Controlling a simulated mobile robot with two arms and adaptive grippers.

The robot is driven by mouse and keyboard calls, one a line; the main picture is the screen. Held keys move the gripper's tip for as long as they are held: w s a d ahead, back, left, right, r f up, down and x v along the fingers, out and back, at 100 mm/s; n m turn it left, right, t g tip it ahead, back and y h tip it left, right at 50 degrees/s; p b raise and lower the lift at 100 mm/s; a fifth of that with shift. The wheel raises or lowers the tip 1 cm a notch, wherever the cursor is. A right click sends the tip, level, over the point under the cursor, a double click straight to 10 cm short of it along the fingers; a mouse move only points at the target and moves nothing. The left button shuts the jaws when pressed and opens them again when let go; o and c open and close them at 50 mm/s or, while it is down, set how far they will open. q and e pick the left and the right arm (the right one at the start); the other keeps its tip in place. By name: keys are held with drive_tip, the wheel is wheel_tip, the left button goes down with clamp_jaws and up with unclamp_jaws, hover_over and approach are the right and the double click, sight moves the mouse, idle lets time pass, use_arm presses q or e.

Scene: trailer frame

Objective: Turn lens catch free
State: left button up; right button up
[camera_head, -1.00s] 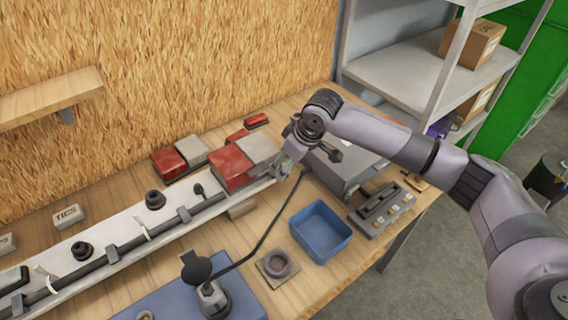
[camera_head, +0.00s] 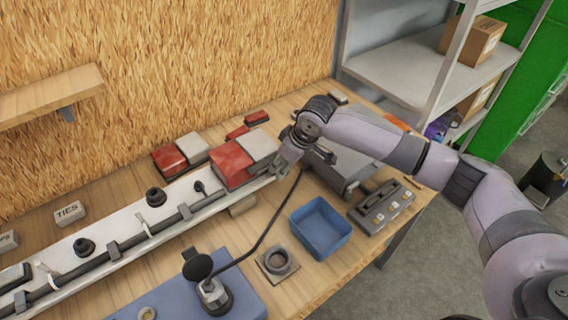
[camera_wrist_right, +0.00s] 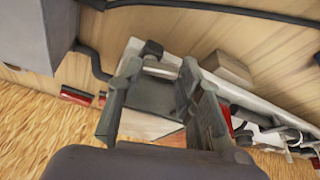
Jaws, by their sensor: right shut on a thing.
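A red-and-white lamp (camera_head: 232,164) sits at the right end of the long pale frame beam (camera_head: 128,222). My right gripper (camera_head: 280,169) is at that end of the beam, against the lamp's pale end. In the right wrist view my gripper's two fingers (camera_wrist_right: 163,92) stand on either side of a dark grey part (camera_wrist_right: 152,97), which I take to be the lens catch, and are shut on it. The catch is hidden behind the fingers in the head view, and its turn angle cannot be told. My left gripper is not in view.
A second red-and-grey lamp (camera_head: 170,160) lies behind the beam. A blue bin (camera_head: 321,228), a grey switch panel (camera_head: 382,205), a grey case (camera_head: 340,170) and a magnifier on a stand (camera_head: 197,267) stand on the bench. A thin dark cable runs past the gripper.

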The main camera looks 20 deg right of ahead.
drive_tip(key=c, duration=0.4)
drive_tip(key=shift+c, duration=0.2)
drive_tip(key=shift+w+d+n+g+y+b, duration=0.1)
drive_tip(key=shift+d+n+g+y+b, duration=0.5)
drive_tip(key=shift+n, duration=1.65)
drive_tip(key=shift+w+a+n+g+b, duration=0.2)
drive_tip(key=shift+n+g, duration=0.75)
drive_tip(key=shift+n, duration=1.25)
drive_tip(key=shift+w+d+n+g+y+b, duration=0.1)
drive_tip(key=shift+d+n+g+y+b, duration=0.4)
drive_tip(key=shift+n, duration=1.75)
drive_tip(key=shift+g, duration=0.25)
drive_tip(key=shift+h, duration=0.3)
